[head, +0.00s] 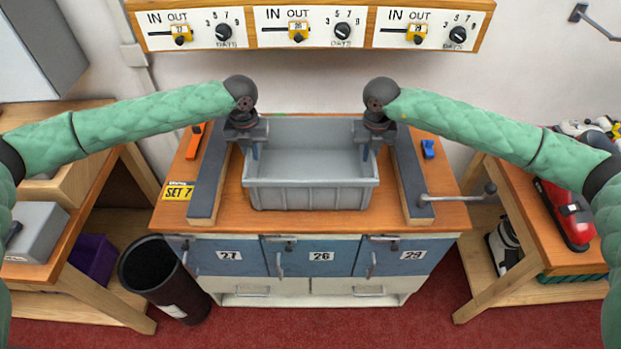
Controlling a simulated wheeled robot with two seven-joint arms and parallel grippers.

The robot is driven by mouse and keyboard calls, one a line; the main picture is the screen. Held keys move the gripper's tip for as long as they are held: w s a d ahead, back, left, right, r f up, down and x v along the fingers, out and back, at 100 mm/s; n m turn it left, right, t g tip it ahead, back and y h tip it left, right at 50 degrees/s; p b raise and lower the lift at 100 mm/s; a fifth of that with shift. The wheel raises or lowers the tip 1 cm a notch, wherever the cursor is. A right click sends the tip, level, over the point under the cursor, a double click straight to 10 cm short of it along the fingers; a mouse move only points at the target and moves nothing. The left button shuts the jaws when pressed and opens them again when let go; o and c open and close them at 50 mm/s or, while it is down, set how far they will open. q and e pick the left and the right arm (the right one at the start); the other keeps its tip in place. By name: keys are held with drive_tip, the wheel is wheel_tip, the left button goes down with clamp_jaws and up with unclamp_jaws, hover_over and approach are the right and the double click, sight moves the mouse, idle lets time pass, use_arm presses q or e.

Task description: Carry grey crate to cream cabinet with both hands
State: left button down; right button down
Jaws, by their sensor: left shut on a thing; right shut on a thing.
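The grey crate (312,196) is in the middle of the head view, level and looking empty, over a wooden bench top between two dark rails. I cannot tell whether it touches the top. My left gripper (255,152) is shut on the crate's left rim. My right gripper (366,152) is shut on its right rim. The only cream cabinet front (307,286) that I see is the lower part of this bench, below blue doors numbered 27, 26 and 29.
The left rail (208,175) and right rail (411,170) flank the crate closely. A crank handle (455,198) sticks out at right. A black bin (160,275) stands on the red floor at front left. Side tables stand left and right. A dial panel (315,28) hangs behind.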

use_arm(q)
drive_tip(key=shift+w+a+f+b, duration=0.2)
drive_tip(key=shift+f+b, duration=0.15)
drive_tip(key=shift+f, duration=0.2)
use_arm(e)
drive_tip(key=shift+w+d+f, duration=0.15)
drive_tip(key=shift+f, duration=0.4)
use_arm(q)
drive_tip(key=c, duration=1.5)
unclamp_jaws()
drive_tip(key=shift+s+d, duration=0.1)
drive_tip(key=shift+s, duration=0.05)
use_arm(e)
drive_tip(key=c, duration=1.5)
unclamp_jaws()
use_arm(q)
drive_tip(key=shift+r, duration=0.1)
drive_tip(key=shift+r, duration=0.3)
wheel_tip(320, 180, up, 11)
drive_tip(key=shift+r, duration=0.1)
use_arm(e)
drive_tip(key=shift+r, duration=0.15)
wheel_tip(320, 180, up, 12)
drive_tip(key=shift+f, duration=0.1)
